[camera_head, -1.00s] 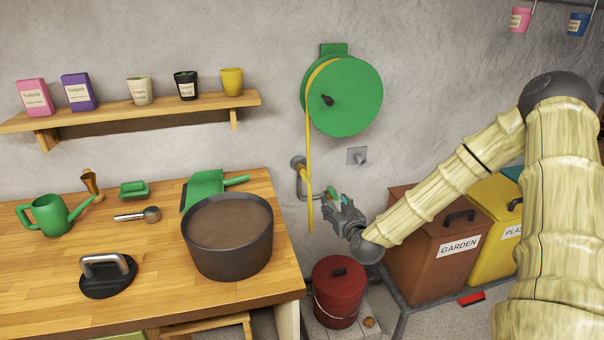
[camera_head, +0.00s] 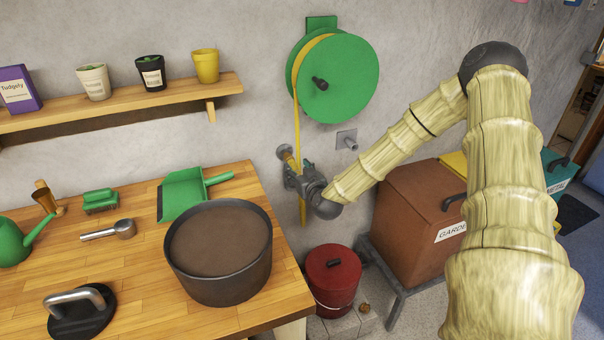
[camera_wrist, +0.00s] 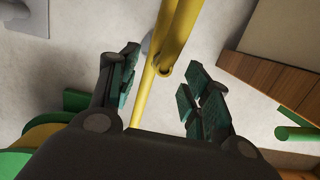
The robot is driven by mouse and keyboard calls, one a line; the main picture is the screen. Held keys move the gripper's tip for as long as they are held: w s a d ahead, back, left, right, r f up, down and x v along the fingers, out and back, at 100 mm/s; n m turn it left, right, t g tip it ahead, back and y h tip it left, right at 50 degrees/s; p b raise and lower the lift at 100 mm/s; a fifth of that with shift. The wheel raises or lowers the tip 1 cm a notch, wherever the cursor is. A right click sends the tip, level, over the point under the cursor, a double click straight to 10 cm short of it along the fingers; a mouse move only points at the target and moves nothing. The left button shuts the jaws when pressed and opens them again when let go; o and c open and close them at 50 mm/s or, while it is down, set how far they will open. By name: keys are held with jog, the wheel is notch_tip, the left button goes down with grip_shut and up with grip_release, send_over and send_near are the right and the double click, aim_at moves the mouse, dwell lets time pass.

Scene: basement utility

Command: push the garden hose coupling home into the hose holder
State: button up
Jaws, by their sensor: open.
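The yellow garden hose (camera_head: 297,125) hangs from the green reel down the wall and passes behind my gripper (camera_head: 296,180). In the wrist view, my gripper (camera_wrist: 162,62) is open, with a teal-padded finger on either side of the yellow hose (camera_wrist: 145,98). A thicker yellow piece (camera_wrist: 178,35) with a rounded end lies between the fingertips; I cannot tell whether it is the coupling. Neither finger visibly grips it. A grey wall plate with a short peg (camera_head: 346,140), possibly the hose holder, is right of my gripper. A grey round wall fitting (camera_head: 284,153) is partly hidden behind the hose and gripper.
The green reel (camera_head: 340,80) is above my gripper. The wooden worktop (camera_head: 120,265), with a dark pot (camera_head: 218,275) and green dustpan (camera_head: 182,196), is to the left. A red bin (camera_head: 333,275) stands below, and a brown bin (camera_head: 415,210) to the right.

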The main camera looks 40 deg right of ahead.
aim_at(294, 163)
jog(key=shift+w+d+r, duration=0.1)
jog(key=shift+w+d, duration=0.3)
jog(key=shift+w, duration=0.35)
jog(key=shift+p+x, duration=0.35)
jog(key=shift+x, duration=1.2)
jog(key=shift+a, duration=0.2)
grip_shut()
